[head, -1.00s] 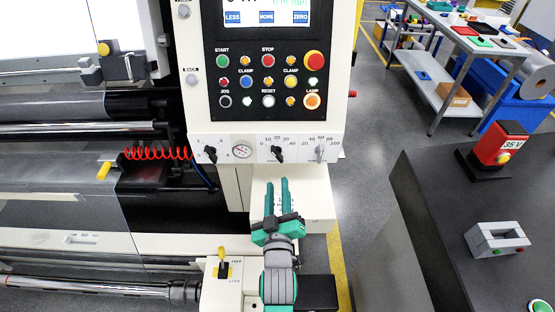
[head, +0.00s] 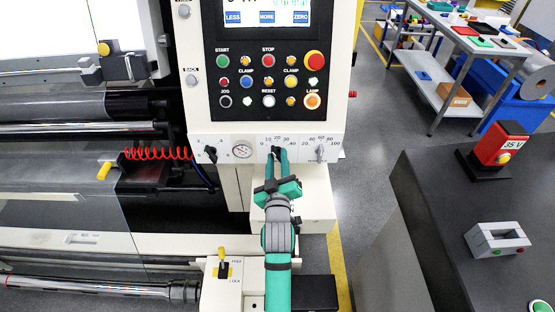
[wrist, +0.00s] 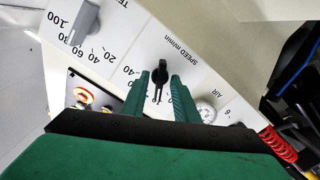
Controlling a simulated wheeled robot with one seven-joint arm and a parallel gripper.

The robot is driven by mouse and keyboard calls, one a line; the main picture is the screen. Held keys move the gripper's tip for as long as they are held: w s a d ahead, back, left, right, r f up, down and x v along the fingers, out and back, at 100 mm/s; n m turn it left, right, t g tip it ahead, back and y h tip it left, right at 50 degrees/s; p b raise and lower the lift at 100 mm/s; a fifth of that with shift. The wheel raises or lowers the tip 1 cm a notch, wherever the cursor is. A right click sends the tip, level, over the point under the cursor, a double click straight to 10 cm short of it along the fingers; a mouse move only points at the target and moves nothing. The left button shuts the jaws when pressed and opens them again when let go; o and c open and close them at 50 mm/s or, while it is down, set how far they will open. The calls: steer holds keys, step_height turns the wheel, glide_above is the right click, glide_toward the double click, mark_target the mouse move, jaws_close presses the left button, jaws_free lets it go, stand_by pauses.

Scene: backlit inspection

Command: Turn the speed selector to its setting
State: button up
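The speed selector (wrist: 160,74) is a small black knob on the white lower strip of the control panel, beside the printed words "SPEED m/min" in the wrist view. It also shows in the head view (head: 276,151), under a scale from 0 to 40, partly covered by my fingers. My gripper (head: 278,155) has green fingers reaching up to this knob. In the wrist view the fingers of my gripper (wrist: 162,80) stand apart, one on each side of the knob, with a narrow gap showing. The knob's exact pointing direction is hard to read.
A grey knob (head: 319,153) with a 20 to 100 scale sits to the right. A round gauge (head: 242,151) and another black knob (head: 210,154) sit to the left. Buttons fill the black panel above. A red coiled hose (head: 158,153) hangs at left.

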jaws_close()
steer(key=shift+m, duration=0.3)
steer(key=m, duration=1.1)
stand_by(0.4)
steer(key=shift+w+a, duration=0.1)
steer(key=shift+w, duration=0.05)
stand_by(0.4)
